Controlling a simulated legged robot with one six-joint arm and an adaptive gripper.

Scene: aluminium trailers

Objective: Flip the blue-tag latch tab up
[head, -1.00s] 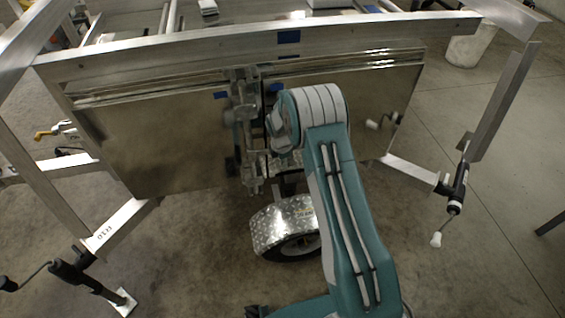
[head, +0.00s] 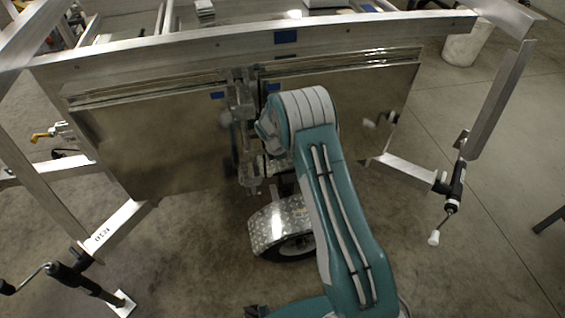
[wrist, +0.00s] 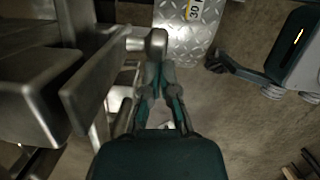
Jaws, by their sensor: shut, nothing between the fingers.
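The metal latch assembly (head: 247,172) runs down the middle of the trailer's panels in the head view. I cannot tell which part is the tab, and my arm hides some of the latch. In the wrist view my gripper (wrist: 162,72) is shut and empty. Its fingertips are close to the rounded end of a metal bar (wrist: 154,41); I cannot tell whether they touch. No blue tag shows there.
Metal plates (wrist: 95,80) stand close to the left of my gripper in the wrist view. A diamond-plate fender (head: 278,225) over a wheel lies below the latch. Crank jacks stand at the left (head: 90,285) and right (head: 458,190). Concrete floor is open at right.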

